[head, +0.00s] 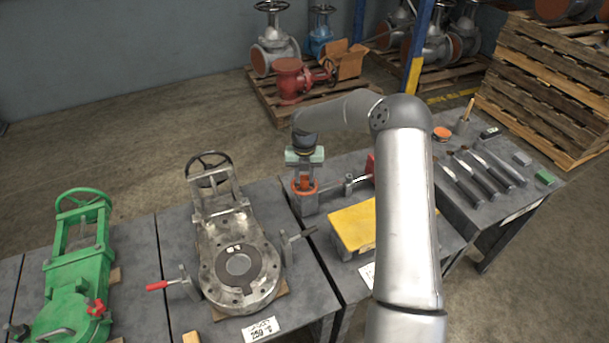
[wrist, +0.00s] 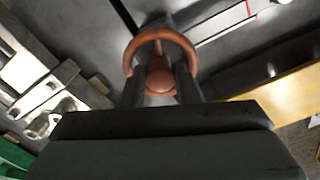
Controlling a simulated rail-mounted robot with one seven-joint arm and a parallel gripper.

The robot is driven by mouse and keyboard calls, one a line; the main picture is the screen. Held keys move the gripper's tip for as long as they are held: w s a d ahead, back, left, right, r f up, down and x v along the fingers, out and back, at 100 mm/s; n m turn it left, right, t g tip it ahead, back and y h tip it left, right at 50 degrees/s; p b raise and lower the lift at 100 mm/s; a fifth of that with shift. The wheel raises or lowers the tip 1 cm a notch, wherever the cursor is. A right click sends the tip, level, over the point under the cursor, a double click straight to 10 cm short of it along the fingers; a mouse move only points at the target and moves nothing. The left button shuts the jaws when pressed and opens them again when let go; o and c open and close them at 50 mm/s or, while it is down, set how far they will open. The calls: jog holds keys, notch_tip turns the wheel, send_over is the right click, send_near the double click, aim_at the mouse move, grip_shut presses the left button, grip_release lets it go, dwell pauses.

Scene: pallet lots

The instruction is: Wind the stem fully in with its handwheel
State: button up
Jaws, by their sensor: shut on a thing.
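An orange-red handwheel (head: 304,188) sits on a small grey block (head: 306,205) on the middle bench. It also shows in the wrist view as an orange ring (wrist: 134,52) with a rounded hub (wrist: 160,80). My gripper (head: 304,180) points down at this wheel from above. In the wrist view, the two dark fingers of my gripper (wrist: 161,76) reach inside the ring, one each side of the hub, and are shut on the wheel. The stem cannot be made out clearly; my gripper and the wheel hide what lies beneath.
A grey gate valve (head: 238,265) with a dark handwheel stands left, a green valve (head: 75,270) farther left. A red-handled clamp (head: 168,285) is beside the grey valve. A yellow plate (head: 352,224) lies close on the right. Several tools (head: 470,180) lie on the right bench.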

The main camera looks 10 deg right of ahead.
aim_at(304, 177)
jog(key=o, duration=1)
jog(key=shift+c, duration=0.2)
jog(key=shift+r, duration=0.15)
notch_tip(304, 177, up, 17)
jog(key=b, duration=0.1)
jog(key=shift+r, duration=0.15)
